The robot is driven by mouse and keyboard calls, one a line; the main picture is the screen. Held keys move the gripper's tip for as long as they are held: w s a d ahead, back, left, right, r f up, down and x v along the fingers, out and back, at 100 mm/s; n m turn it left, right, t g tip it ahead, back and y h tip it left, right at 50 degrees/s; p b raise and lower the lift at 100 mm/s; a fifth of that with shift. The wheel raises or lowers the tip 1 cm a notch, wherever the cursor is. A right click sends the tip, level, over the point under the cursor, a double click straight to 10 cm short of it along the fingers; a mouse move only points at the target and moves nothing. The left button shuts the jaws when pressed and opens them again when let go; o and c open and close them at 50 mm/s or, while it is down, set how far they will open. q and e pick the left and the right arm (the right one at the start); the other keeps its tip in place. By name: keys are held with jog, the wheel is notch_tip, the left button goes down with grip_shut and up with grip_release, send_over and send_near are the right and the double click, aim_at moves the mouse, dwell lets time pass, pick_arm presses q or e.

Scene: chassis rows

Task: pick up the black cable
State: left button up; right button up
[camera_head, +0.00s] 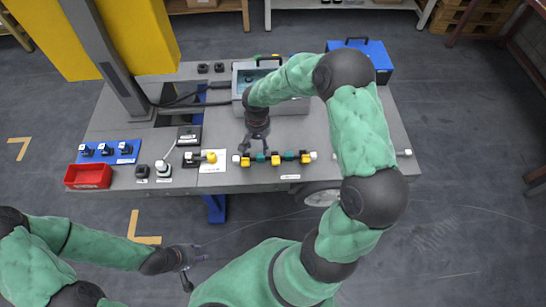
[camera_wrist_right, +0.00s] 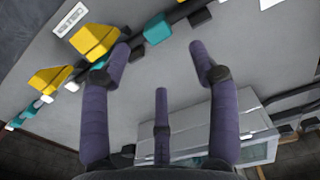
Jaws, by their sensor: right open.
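A thin black cable (camera_head: 268,158) lies along the front of the grey table, running through a row of yellow and teal clips with white ends. In the right wrist view the dark line with its clips (camera_wrist_right: 180,14) crosses the upper part of the picture. My right gripper (camera_head: 253,146) is just behind this row, open and empty, fingers pointing down. Its spread fingers show in the right wrist view (camera_wrist_right: 160,60), with bare table between them. My left gripper (camera_head: 190,268) is in front of the table, low over the floor, its fingers apart and empty.
A grey open box (camera_head: 290,107) stands behind the right gripper. Other dark cables (camera_head: 185,100) lie left of it by the yellow column. A red bin (camera_head: 88,176), a blue strip (camera_head: 110,152) and small connectors occupy the left side. A blue toolbox (camera_head: 378,58) stands at the back right.

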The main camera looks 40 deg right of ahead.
aim_at(261, 156)
notch_tip(261, 156, down, 2)
jog(key=shift+f, duration=0.2)
jog(key=f+b, duration=0.1)
jog(key=f, duration=0.2)
jog(key=f+b, duration=0.1)
jog(key=shift+s+a+f+b, duration=0.1)
jog(key=shift+s+f+b, duration=0.15)
jog(key=shift+b, duration=0.1)
jog(key=shift+f, duration=0.35)
jog(key=shift+c, duration=0.3)
grip_shut()
